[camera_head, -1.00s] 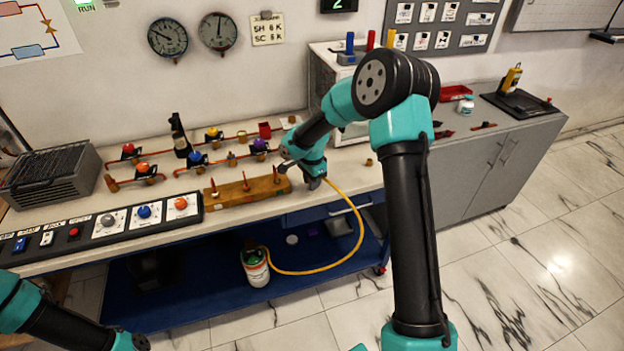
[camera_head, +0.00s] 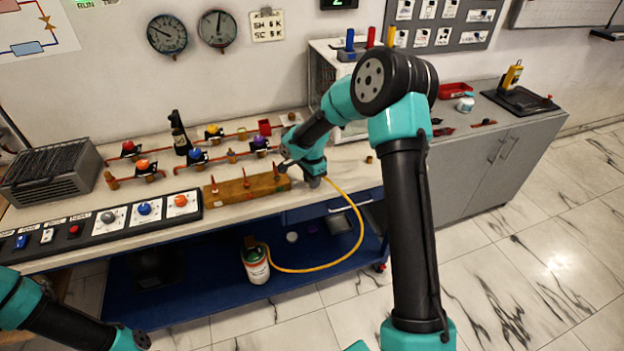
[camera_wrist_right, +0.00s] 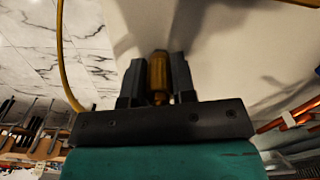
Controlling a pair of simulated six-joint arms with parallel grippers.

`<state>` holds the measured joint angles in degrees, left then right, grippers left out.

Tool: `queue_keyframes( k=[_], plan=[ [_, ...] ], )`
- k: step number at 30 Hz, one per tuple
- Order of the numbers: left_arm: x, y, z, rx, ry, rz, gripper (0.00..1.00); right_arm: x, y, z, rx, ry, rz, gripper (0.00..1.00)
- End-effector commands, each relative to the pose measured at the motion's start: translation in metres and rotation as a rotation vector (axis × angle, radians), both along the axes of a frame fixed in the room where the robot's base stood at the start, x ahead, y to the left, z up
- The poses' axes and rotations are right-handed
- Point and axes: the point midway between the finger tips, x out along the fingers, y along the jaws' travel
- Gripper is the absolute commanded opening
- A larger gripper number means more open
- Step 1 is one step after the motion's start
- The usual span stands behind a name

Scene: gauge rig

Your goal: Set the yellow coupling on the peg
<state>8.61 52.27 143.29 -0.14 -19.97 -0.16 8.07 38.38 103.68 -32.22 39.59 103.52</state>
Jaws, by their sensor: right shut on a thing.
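The yellow coupling (camera_wrist_right: 158,76) is a brass-yellow cylinder between the two fingers of my right gripper (camera_wrist_right: 156,72) in the right wrist view. The fingers are shut on its sides. In the head view my right gripper (camera_head: 315,183) points down over the bench, just right of the wooden block; the coupling is hidden there. The block (camera_head: 232,193) carries upright reddish pegs: a left peg (camera_head: 214,185), a middle peg (camera_head: 246,179) and a right peg (camera_head: 277,171) close to my wrist. My left gripper is out of view; only part of that arm shows.
A yellow hose (camera_head: 359,222) runs from near my right gripper down to a can (camera_head: 256,266) on the blue lower shelf. Pipework with coloured knobs lies behind the block, and a knob panel (camera_head: 103,222) stands to its left. A small brass piece (camera_head: 369,159) sits to the right.

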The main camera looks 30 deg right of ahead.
Motion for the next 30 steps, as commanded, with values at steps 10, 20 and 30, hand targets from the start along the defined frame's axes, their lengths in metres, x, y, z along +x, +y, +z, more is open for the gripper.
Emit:
queue_keyframes(
  k=[10, 20, 30],
  plan=[
    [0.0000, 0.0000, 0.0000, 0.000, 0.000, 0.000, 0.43, 0.0000, 0.0000, 0.0000, 0.000, 0.000, 0.000, 0.41],
    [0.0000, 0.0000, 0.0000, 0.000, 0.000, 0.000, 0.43, -0.0001, 0.0000, -0.0001, 0.000, 0.000, 0.000, 0.58],
    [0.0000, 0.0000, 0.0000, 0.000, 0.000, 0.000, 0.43, -0.0001, 0.0000, -0.0002, 0.000, 0.001, 0.000, 0.71]
  ],
)
